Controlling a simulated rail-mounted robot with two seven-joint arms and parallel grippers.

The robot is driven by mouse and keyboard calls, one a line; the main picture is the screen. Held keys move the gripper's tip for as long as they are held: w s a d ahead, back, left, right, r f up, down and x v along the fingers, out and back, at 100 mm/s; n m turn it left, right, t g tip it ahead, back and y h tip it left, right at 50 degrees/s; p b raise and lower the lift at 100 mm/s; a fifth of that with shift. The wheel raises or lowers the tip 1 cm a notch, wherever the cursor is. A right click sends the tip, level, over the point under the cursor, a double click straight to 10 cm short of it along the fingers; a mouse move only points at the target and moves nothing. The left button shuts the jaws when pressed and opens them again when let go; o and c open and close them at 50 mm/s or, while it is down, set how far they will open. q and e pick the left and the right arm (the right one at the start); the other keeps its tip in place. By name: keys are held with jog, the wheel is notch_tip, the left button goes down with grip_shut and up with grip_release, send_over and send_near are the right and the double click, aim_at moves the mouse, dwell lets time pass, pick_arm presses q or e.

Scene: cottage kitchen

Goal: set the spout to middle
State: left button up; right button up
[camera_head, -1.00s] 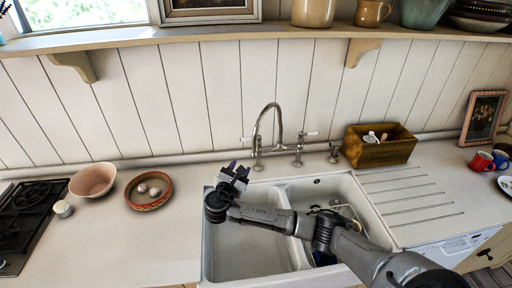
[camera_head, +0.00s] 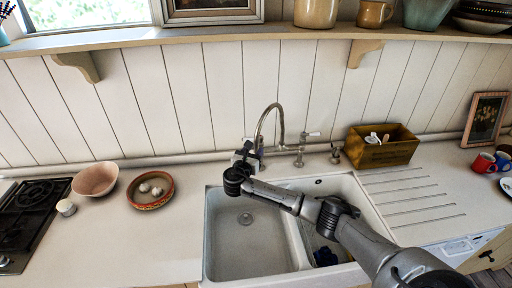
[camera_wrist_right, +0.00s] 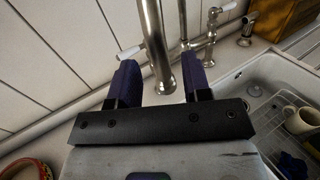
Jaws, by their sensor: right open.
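The metal tap (camera_head: 298,160) stands behind the double sink. My right gripper (camera_head: 245,152) is at the left foot of the tap. In the right wrist view its two dark fingers (camera_wrist_right: 160,82) are apart, with a shiny tap tube (camera_wrist_right: 154,40) showing between them. I cannot tell whether either finger touches it. A white-tipped handle (camera_wrist_right: 131,52) shows just left of the tube. My left gripper is out of view.
The sink has an empty left basin (camera_head: 238,250) and a right basin holding a rack. A wooden box (camera_head: 385,152) stands right of the tap. A terracotta dish (camera_head: 150,202) and a pink bowl (camera_head: 95,180) stand at left on the counter. The wall is close behind.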

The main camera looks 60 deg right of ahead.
aim_at(255, 148)
jog(key=shift+x, duration=1.6)
grip_shut()
